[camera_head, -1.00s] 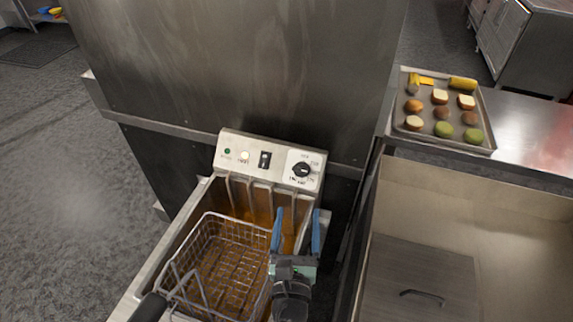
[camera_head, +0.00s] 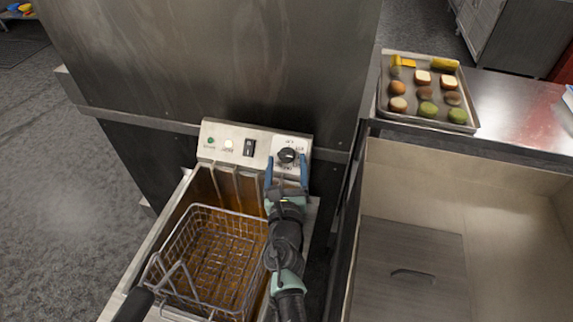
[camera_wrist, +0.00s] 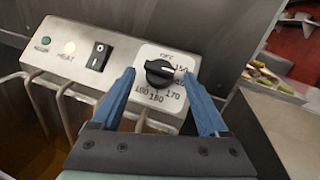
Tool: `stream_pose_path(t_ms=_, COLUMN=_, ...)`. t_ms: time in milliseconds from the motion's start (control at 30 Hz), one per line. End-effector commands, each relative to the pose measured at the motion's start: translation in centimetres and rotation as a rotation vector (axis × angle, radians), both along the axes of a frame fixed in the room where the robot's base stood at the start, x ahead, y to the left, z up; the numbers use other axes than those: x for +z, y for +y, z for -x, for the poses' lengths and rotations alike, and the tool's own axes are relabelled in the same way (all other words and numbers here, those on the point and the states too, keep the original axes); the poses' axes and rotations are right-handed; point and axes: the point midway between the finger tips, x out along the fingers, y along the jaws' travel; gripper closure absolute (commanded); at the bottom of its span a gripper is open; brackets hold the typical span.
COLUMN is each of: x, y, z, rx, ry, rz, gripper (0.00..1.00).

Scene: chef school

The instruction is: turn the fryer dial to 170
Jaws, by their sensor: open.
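The fryer dial is a black round knob (camera_head: 287,156) at the right end of the fryer's sloped metal control panel (camera_head: 222,152). In the wrist view the knob (camera_wrist: 159,72) sits on a white scale plate (camera_wrist: 146,54) with OFF at the top and 170 at its lower right. Its white pointer mark appears to face right, near 150. My gripper (camera_head: 286,170) is open, with blue fingers on either side of the knob in the wrist view (camera_wrist: 158,80). I cannot tell whether they touch it. Part of the scale's right side is hidden.
A black rocker switch (camera_wrist: 98,56), a lit heat lamp (camera_wrist: 70,47) and a green lamp (camera_wrist: 46,41) lie left of the dial. A wire fry basket (camera_head: 215,255) is below. A food tray (camera_head: 425,120) stands on the counter at right.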

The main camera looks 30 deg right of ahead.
Motion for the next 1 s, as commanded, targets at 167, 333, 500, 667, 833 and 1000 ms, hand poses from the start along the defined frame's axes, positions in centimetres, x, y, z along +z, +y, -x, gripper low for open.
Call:
stream_pose_path(t_ms=167, x=0.02, y=-0.34, z=-0.45, rx=0.000, ry=0.000, rz=0.000, gripper=0.23)
stream_pose_path(t_ms=333, x=0.03, y=-0.33, z=-0.45, rx=0.000, ry=0.000, rz=0.000, gripper=0.23)
stream_pose_path(t_ms=500, x=0.03, y=-0.32, z=-0.44, rx=0.000, ry=0.000, rz=0.000, gripper=0.46)
stream_pose_path(t_ms=667, x=0.03, y=-0.33, z=-0.42, rx=-0.001, ry=0.000, rz=0.000, gripper=0.75)
stream_pose_path(t_ms=833, x=0.03, y=-0.36, z=-0.39, rx=-0.002, ry=-0.001, rz=-0.001, gripper=1.00)
stream_pose_path(t_ms=1000, x=0.02, y=-0.36, z=-0.40, rx=-0.009, ry=-0.006, rz=-0.005, gripper=1.00)
